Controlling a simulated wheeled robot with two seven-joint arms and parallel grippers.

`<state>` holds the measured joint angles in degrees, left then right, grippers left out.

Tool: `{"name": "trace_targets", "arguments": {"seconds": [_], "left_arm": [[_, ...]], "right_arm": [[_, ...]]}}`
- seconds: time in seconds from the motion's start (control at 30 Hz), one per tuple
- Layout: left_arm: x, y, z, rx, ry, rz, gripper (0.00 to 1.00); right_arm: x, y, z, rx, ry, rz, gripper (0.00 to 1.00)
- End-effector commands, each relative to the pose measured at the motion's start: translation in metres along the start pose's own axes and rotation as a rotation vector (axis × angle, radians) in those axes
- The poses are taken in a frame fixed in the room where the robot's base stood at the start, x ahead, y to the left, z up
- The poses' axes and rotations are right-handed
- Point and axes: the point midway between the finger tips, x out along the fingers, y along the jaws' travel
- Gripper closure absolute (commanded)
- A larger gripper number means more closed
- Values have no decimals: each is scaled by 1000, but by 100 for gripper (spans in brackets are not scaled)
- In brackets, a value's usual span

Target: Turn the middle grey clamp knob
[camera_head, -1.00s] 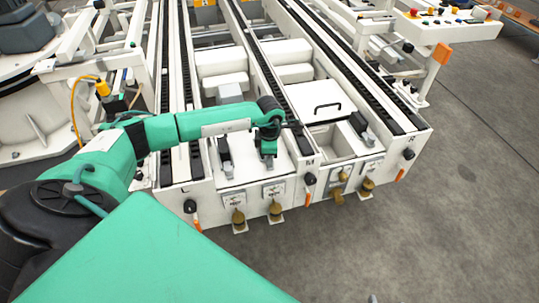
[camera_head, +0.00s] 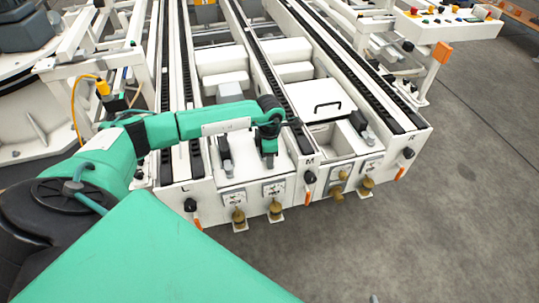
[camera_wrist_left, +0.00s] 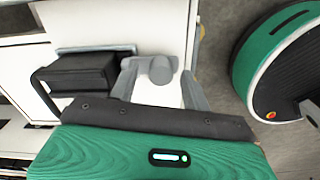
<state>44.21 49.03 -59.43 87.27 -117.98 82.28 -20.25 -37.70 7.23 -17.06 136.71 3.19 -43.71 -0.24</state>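In the head view my left gripper (camera_head: 268,158) points down over the white deck at the front of the machine, just left of the rail marked M. In the left wrist view its two grey fingers (camera_wrist_left: 162,88) are spread apart. A grey knob (camera_wrist_left: 160,70) with a round top shows between them, seemingly the middle clamp knob; whether a finger touches it I cannot tell. In the head view my gripper and arm hide this knob. Other grey knobs show at the left clamp (camera_head: 228,167) and the right clamp (camera_head: 368,138). My right gripper is not in view.
Black knobs with orange levers sit on the front face, one below the M mark (camera_head: 310,177). Brass-coloured fittings (camera_head: 239,215) hang below gauges. A white lid with a black handle (camera_head: 326,106) lies to the right. A black block (camera_wrist_left: 85,72) stands left of the fingers. Open floor lies right.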

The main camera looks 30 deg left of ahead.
Motion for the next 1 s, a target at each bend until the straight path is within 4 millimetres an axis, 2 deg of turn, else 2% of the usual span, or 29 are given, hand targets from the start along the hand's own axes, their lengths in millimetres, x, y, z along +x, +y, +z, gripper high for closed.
{"name": "trace_targets", "arguments": {"seconds": [0.13, 0.27, 0.7, 0.83, 1.0], "left_arm": [[-2, 0, 0, 1, 0, 0, 52], [-15, 0, 0, 1, -1, 1, 52], [-110, 1, 0, 0, -1, 2, 52], [-127, 0, 0, 0, 0, 1, 52], [-137, 0, 0, 0, 0, 0, 52]], "right_arm": [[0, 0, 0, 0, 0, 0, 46], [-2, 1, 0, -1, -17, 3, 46], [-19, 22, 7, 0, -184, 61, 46], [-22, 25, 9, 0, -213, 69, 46], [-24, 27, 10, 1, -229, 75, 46]]}}
